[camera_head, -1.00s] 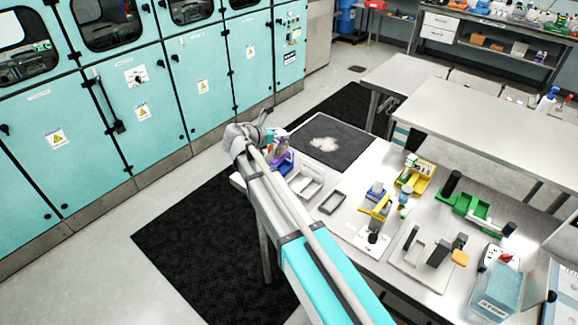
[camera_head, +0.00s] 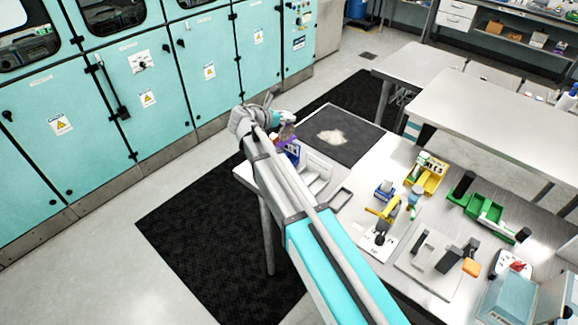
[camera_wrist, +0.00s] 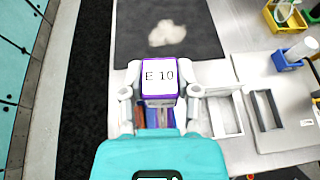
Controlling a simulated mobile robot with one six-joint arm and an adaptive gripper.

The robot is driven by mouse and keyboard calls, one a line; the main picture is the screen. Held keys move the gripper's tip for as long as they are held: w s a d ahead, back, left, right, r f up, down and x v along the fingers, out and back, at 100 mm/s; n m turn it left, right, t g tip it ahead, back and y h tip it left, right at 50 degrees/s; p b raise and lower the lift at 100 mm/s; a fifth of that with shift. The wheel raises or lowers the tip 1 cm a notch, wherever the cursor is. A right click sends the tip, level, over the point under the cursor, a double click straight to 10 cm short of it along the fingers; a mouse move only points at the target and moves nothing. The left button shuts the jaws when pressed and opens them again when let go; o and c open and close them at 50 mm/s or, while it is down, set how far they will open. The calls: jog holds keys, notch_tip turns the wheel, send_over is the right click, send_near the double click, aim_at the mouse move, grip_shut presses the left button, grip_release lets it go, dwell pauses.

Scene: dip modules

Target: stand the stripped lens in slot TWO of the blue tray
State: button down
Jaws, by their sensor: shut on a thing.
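My gripper (camera_wrist: 160,82) is shut on a purple-edged block with a white face marked "E 10" (camera_wrist: 158,74); I take it for the lens. In the head view the held purple block (camera_head: 286,136) is small and partly hidden by my arm. The blue tray (camera_head: 292,152) lies just below it at the table's left edge. In the wrist view, blue, reddish and grey strips show below the block, between the fingers. The slot numbers are not readable. I cannot tell whether the block touches the tray.
A dark mat (camera_head: 352,151) with a pale heap lies behind. A yellow bin (camera_head: 431,177), a yellow-topped stand and a green holder (camera_head: 490,211) are further right.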

aim_at(291, 136)
jog(key=s+d, duration=0.3)
jog(key=s, duration=0.3)
jog(key=s+d+r+n+t+y, duration=0.1)
jog(key=s+d, duration=0.1)
jog(key=s, duration=0.5)
jog(key=shift+d+p, duration=0.4)
jog(key=shift+p, duration=0.05)
jog(key=shift+w, duration=0.1)
jog(key=w+a+f+b, duration=0.1)
jog(key=w+f+b, duration=0.2)
jog(key=w, duration=0.1)
jog(key=w+a+f+b, duration=0.2)
jog(key=w+f+b, duration=0.1)
jog(key=w, duration=0.1)
jog(key=w+a+f+b, duration=0.2)
jog(key=w+f+b, duration=0.1)
jog(key=w, duration=0.1)
jog(key=shift+a, duration=0.2)
jog(key=shift+f, duration=0.15)
